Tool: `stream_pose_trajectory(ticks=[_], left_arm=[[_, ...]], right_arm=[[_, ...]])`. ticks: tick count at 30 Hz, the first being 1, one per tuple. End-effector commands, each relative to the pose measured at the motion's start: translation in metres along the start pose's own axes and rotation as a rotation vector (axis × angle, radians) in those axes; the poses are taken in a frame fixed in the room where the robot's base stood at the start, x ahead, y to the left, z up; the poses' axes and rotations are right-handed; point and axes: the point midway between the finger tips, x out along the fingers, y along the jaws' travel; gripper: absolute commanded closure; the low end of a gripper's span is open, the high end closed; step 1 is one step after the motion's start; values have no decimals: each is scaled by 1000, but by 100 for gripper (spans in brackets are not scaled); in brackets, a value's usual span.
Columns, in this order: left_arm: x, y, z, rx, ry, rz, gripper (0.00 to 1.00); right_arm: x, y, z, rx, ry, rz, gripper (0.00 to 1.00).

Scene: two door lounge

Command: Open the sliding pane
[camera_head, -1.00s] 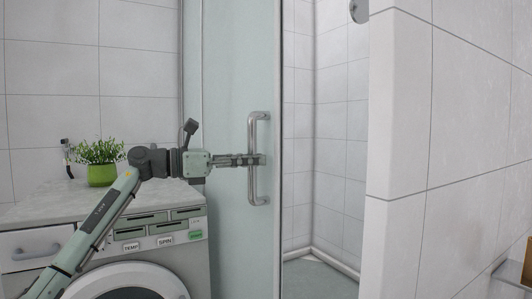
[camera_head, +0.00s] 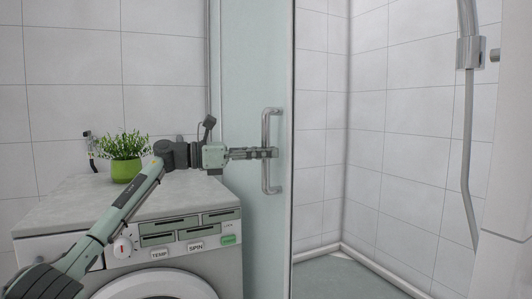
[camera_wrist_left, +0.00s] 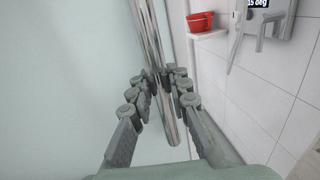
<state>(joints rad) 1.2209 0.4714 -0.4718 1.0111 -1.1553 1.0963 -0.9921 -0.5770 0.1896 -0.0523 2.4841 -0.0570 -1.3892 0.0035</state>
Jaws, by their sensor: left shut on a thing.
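The sliding pane (camera_head: 245,210) is a pale green glass panel in the head view, left of a wide shower opening. It also fills the left of the left wrist view (camera_wrist_left: 60,80). Its upright metal bar handle (camera_head: 266,177) is near its right edge. My left gripper (camera_head: 270,153) reaches in from the left and is shut on the handle. In the left wrist view its fingers (camera_wrist_left: 162,85) sit on both sides of the handle bar (camera_wrist_left: 150,40). My right gripper is not in view.
A washing machine (camera_head: 190,240) stands left of the pane, with a potted plant (camera_head: 125,170) on top. The shower floor (camera_head: 345,275) is clear. A shower hose (camera_head: 467,140) hangs at right. A red cup (camera_wrist_left: 200,22) stands on a shelf in the wrist view.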

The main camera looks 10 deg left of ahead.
Motion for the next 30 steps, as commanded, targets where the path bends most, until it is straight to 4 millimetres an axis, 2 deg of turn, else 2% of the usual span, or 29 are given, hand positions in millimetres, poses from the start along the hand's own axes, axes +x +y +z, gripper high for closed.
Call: stream_pose_trajectory(ticks=[6,7,12,23,26,30], left_arm=[[-1,1,-1,-1,2,1,100],[-1,1,-1,-1,2,1,82],[0,0,-1,-1,2,1,61],[-4,0,0,0,1,1,61],[-15,0,0,0,1,1,61],[-43,1,-1,0,3,4,61]], right_arm=[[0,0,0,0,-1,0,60],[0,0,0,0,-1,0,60],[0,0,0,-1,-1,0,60],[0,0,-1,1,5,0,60],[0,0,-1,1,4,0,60],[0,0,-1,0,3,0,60]])
